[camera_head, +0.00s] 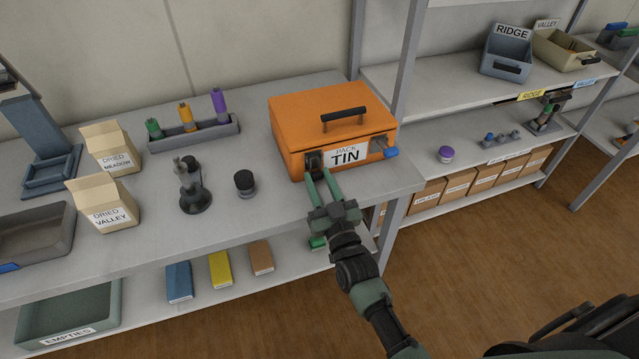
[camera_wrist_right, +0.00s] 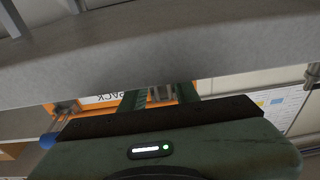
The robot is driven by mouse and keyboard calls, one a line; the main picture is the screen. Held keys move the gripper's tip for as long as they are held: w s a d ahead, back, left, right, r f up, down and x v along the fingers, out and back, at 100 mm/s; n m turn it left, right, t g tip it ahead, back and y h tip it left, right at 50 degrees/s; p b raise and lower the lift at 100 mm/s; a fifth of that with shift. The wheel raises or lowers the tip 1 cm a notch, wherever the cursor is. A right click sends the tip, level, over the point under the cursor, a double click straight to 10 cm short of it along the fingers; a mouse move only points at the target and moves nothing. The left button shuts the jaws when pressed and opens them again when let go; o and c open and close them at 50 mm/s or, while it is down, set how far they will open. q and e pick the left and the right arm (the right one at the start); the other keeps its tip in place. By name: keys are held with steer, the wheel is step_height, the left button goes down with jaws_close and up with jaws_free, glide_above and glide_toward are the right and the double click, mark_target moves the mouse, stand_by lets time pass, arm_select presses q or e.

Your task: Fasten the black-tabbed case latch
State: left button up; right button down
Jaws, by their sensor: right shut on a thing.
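An orange case (camera_head: 315,110) labelled "PACK TIN" stands on the bench at its right end, with a black handle (camera_head: 344,114) on its closed lid. The black-tabbed latch (camera_head: 314,160) is at the left of its front face. A second latch with a blue tab (camera_head: 391,153) is at the right of the front. My right gripper (camera_head: 320,181) reaches up from below to the black-tabbed latch, its green fingers shut on it. In the right wrist view the fingers (camera_wrist_right: 160,97) lie before the orange case front, and the latch itself is mostly hidden. My left gripper is not in view.
A black-lidded jar (camera_head: 244,183) and a dark microscope-like device (camera_head: 193,186) stand left of the case. A grey rack (camera_head: 195,134) with coloured tubes is farther back.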

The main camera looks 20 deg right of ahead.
steer(key=c, duration=1)
jaws_free()
steer(key=shift+c, duration=0.2)
steer(key=s+f, duration=0.1)
steer(key=s, duration=0.6)
steer(key=shift+s+d+f+b, duration=0.15)
steer(key=shift+s+b, duration=0.15)
steer(key=shift+b, duration=0.1)
steer(key=shift+f, duration=0.1)
